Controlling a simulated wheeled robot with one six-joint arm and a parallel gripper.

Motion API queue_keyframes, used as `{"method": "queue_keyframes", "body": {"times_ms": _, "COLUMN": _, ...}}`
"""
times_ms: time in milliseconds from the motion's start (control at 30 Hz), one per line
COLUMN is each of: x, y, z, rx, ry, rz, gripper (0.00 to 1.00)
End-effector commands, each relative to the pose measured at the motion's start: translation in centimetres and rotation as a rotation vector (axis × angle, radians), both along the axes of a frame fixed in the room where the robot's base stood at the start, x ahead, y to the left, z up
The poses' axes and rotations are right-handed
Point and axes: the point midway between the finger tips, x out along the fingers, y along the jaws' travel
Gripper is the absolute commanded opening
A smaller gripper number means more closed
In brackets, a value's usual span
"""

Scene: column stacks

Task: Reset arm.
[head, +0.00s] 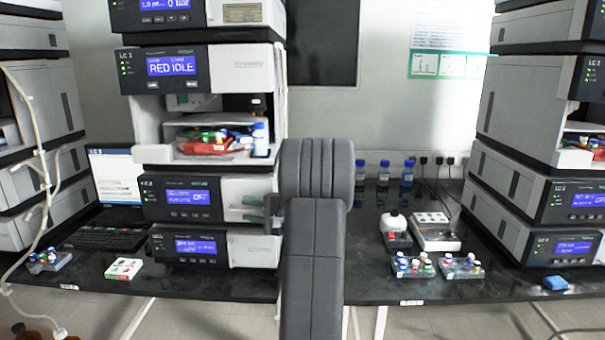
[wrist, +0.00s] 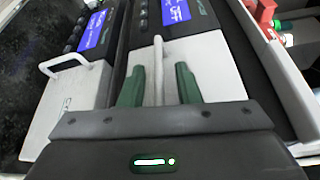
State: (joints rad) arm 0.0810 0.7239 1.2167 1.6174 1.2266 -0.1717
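My gripper (wrist: 158,80) has two green fingers, which are spread apart in the wrist view. A pale bar handle (wrist: 157,68) on a white instrument panel (wrist: 205,62) stands between the fingers, with a visible gap on each side. In the head view, my gripper (head: 253,205) is at the right part of the middle-left stack, by the module with a blue display (head: 190,198). My dark grey arm hides part of that stack's right side in the head view.
A second handle (wrist: 64,65) sticks out of the neighbouring panel. An open bay (head: 210,142) above holds bottles and red items. Vial racks (head: 414,265), a white-capped bottle (head: 393,222) and blue-capped bottles (head: 407,175) stand on the black bench (head: 400,289) to the right.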

Motion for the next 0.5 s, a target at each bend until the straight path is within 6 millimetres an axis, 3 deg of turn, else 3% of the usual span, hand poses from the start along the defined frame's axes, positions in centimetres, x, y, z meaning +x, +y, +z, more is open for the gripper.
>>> {"method": "queue_keyframes", "body": {"times_ms": 500, "x": -0.26, "y": 0.41, "z": -0.04, "rx": -0.001, "ry": -0.001, "rz": -0.001, "gripper": 0.3}}
